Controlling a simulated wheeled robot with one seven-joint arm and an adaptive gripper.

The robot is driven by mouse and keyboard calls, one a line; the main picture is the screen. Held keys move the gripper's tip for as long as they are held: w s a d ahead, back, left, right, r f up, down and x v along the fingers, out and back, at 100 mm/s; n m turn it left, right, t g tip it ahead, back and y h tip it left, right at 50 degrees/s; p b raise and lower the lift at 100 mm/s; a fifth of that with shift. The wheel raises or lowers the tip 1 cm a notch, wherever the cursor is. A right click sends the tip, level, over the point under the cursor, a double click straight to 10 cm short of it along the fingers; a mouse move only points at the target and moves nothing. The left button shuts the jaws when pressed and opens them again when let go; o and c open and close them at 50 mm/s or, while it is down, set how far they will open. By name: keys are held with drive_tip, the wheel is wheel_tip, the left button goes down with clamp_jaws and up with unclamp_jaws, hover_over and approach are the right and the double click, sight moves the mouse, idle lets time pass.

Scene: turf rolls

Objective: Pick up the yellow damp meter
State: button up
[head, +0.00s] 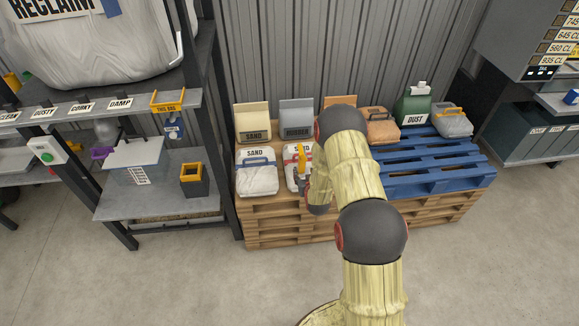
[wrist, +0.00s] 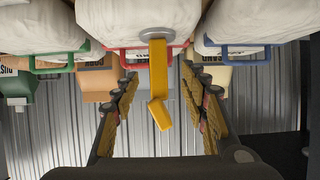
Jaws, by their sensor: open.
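The yellow damp meter (wrist: 158,72) is a long yellow bar with a bent end. Its grey round end meets a white sack with a red handle (wrist: 112,58) in the wrist view. It also shows as a small yellow upright piece (head: 302,163) in front of that sack in the head view. My gripper (wrist: 160,80) is open, with one finger on each side of the meter and a visible gap to both. I cannot tell how deep the meter sits between the fingers. In the head view my arm partly hides the gripper.
The sacks stand on a wooden pallet (head: 290,228). A white sack with a blue handle (head: 257,172) is close by on the left. A blue pallet (head: 432,165) lies to the right. A dark shelf rack (head: 215,120) stands at left. The floor in front is clear.

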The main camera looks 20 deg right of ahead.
sight(303, 164)
drive_tip(key=shift+w+d+r, duration=0.3)
drive_tip(key=shift+w+r, duration=0.2)
drive_tip(key=shift+r, duration=0.2)
drive_tip(key=shift+t, duration=0.3)
drive_tip(key=b+x, duration=0.1)
drive_tip(key=x, duration=0.1)
drive_tip(key=b+x, duration=0.1)
drive_tip(key=x, duration=0.4)
drive_tip(key=shift+s+f+b, duration=0.15)
drive_tip(key=shift+f+b, duration=0.1)
drive_tip(key=shift+b, duration=0.15)
drive_tip(key=shift+w, duration=0.3)
drive_tip(key=shift+c, duration=0.5)
clamp_jaws()
